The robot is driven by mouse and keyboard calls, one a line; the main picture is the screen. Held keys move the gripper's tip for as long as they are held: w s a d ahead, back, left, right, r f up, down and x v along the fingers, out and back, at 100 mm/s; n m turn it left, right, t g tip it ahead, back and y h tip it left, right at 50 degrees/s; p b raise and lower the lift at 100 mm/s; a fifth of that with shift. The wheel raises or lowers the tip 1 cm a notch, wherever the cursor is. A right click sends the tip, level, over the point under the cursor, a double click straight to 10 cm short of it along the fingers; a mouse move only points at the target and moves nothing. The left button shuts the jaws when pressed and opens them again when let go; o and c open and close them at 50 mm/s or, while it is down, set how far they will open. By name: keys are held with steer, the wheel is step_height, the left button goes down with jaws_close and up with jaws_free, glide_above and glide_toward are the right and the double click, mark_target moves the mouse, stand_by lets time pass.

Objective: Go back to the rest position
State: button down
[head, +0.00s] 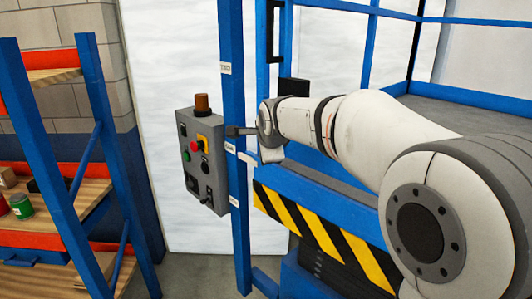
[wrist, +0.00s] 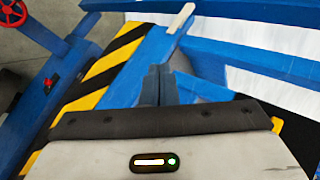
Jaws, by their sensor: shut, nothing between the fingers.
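My gripper (head: 233,131) is at the end of my white arm, which reaches in from the right in the head view. Its dark fingers are shut and empty, in front of the blue post, just right of the control box. In the wrist view the two fingers (wrist: 159,72) lie side by side with nothing between them. The grey control box (head: 200,180) has an amber beacon (head: 202,104) on top, a red button on yellow (head: 202,145), a green button and dark knobs. From these views I cannot tell whether the fingertips touch the post or box.
A blue post (head: 236,70) stands beside the box. A yellow-black striped beam (head: 318,240) is below my arm, and blue rails (head: 372,40) stand behind it. A shelf rack (head: 90,120) is at the left. A red handwheel (wrist: 12,12) shows in the wrist view.

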steer(key=s+d+f+n+g+b, duration=0.1)
steer(key=s+d+f+n, duration=0.4)
steer(key=s, duration=0.6)
steer(key=s+d+f+n+g+h+b, duration=0.1)
steer(key=s+d+f+n, duration=0.4)
steer(key=s, duration=0.6)
steer(key=s+d+f+n+g+h+b, duration=0.1)
steer(key=s+d+f+n+g+b, duration=0.2)
steer(key=s+d+f+n, duration=0.2)
steer(key=s+d+f, duration=0.3)
steer(key=s+f, duration=0.1)
steer(key=s, duration=0.2)
steer(key=shift+s+d+g, duration=0.3)
steer(key=shift+d, duration=0.05)
